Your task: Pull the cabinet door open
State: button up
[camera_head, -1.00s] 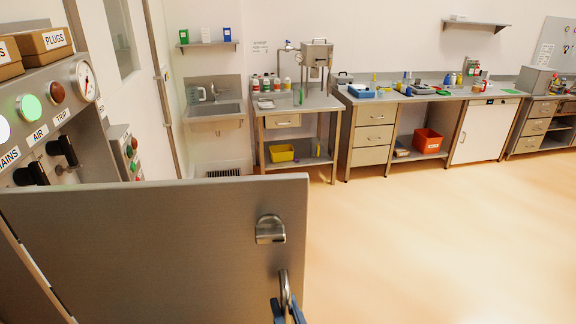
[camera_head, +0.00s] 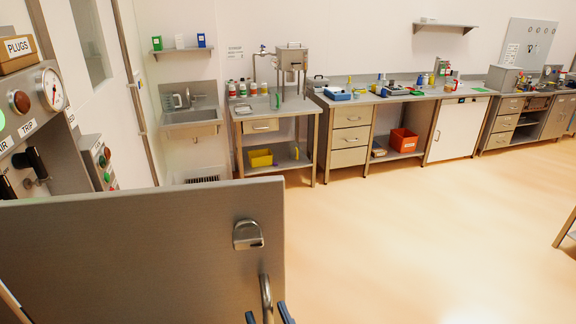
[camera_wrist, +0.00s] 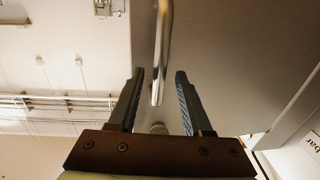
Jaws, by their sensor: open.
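The cabinet door (camera_head: 130,245) is a flat grey metal panel across the lower left of the head view. It appears to stand swung out, with its free edge towards the open floor. A metal latch plate (camera_head: 248,235) sits near that edge, above a bar handle (camera_head: 265,296). My gripper (camera_head: 269,316) is at the bottom edge of the head view, only its blue fingertips showing. In the wrist view my gripper (camera_wrist: 160,74) is open, with the handle (camera_wrist: 163,45) between its fingers and a visible gap on both sides. The cabinet's inside is hidden.
A control panel (camera_head: 40,125) with a gauge, lights and switches stands behind the door at left, a box of plugs (camera_head: 16,52) on top. A sink (camera_head: 190,117) and benches (camera_head: 350,115) line the back wall. The floor (camera_head: 400,230) right of the door is clear.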

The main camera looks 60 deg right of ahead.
jog(key=b+v, duration=0.1)
jog(key=v, duration=1.1)
dwell(0.5)
jog(key=w+a+r+n+t+y+b, duration=0.2)
jog(key=w+r+t, duration=0.2)
jog(key=w+r, duration=0.45)
jog(key=w+a+r+n+t+y+b, duration=0.1)
jog(key=w+a+r+n+t+y, duration=0.2)
jog(key=w+r, duration=0.5)
jog(key=w+a+r+n+t+y+b, duration=0.1)
jog(key=a+r+t+y, duration=0.2)
jog(key=a+r, duration=0.4)
jog(key=w+a+r+n+t+y+b, duration=0.1)
jog(key=a+r+t+y, duration=0.3)
jog(key=a+r, duration=0.4)
notch_tip(320, 180, up, 6)
jog(key=shift+w+r+n+b, duration=0.2)
jog(key=shift+n+b, duration=0.2)
jog(key=shift+n, duration=0.4)
jog(key=shift+f, duration=0.1)
